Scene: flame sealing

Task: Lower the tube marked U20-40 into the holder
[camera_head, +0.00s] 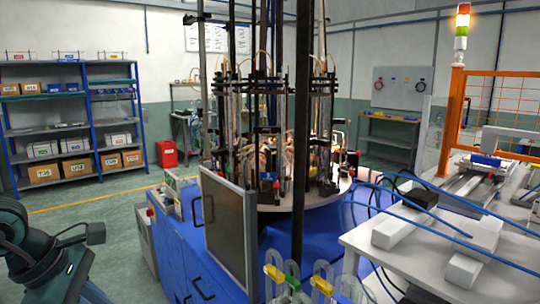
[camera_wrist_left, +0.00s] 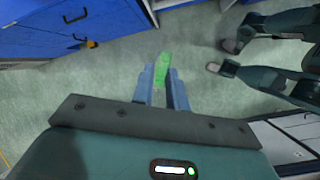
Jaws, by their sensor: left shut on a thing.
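My left gripper (camera_wrist_left: 163,92) shows in the left wrist view with its two blue-grey fingers shut on a bright green piece (camera_wrist_left: 163,67). The piece sits between the fingertips, above the floor. No marking can be read on it, and I cannot tell whether it is part of the tube marked U20-40. In the head view only part of my teal left arm shows at the lower left. A round machine (camera_head: 275,196) with several upright glass and black columns stands on a blue cabinet. I cannot make out which part is the holder. My right gripper is not clearly seen.
Pale loops with yellow and green parts (camera_head: 292,272) stand at the bottom edge of the head view. A grey panel (camera_head: 231,228) stands before the machine. Blue hoses (camera_head: 420,213) cross above the white bench (camera_head: 378,246). The floor on the left is clear.

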